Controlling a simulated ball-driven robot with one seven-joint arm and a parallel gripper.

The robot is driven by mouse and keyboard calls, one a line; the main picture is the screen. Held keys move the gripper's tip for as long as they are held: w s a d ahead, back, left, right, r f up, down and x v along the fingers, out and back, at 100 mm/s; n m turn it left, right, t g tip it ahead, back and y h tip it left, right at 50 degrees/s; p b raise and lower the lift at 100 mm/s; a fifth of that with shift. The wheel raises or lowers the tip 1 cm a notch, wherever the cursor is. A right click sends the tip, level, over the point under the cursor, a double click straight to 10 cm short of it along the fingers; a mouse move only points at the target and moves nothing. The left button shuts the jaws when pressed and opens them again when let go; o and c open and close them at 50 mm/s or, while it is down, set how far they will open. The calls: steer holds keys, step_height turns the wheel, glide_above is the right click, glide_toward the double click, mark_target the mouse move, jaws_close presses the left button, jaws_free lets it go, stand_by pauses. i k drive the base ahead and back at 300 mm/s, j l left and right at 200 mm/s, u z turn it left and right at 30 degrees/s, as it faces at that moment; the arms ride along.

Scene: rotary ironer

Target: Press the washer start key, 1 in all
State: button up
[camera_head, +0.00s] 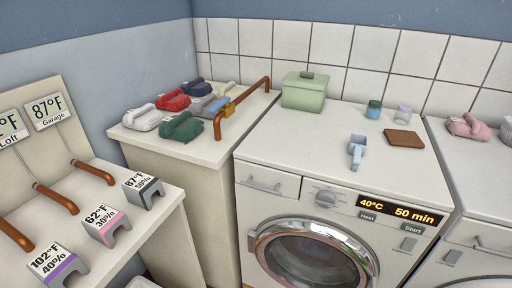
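The white washer (290,228) stands right of centre with its round chrome-rimmed door (311,267) at the bottom. Its front panel has a dark display (400,211) reading "40°C" and "50 min" in yellow. The key labelled "Start" (412,229) is below the display on the right. A small grey square part (408,244) is just under it. A key labelled "Heat" (367,216) is below the display's left part. My gripper is not in this view, and nothing covers the start key.
On the washer top are a green lidded box (304,93), two small jars, a light blue scoop (357,151) and a brown block (404,138). Another white machine (485,195) stands right.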

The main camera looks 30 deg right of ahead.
mark_target(409, 227)
steer(key=k+l, duration=0.2)
steer(key=l, duration=0.15)
steer(key=k+l+z, duration=0.1)
steer(key=k+l, duration=0.3)
steer(key=l, duration=0.3)
steer(key=k+l+z, duration=0.1)
steer(key=k+l, duration=0.3)
steer(key=l, duration=0.3)
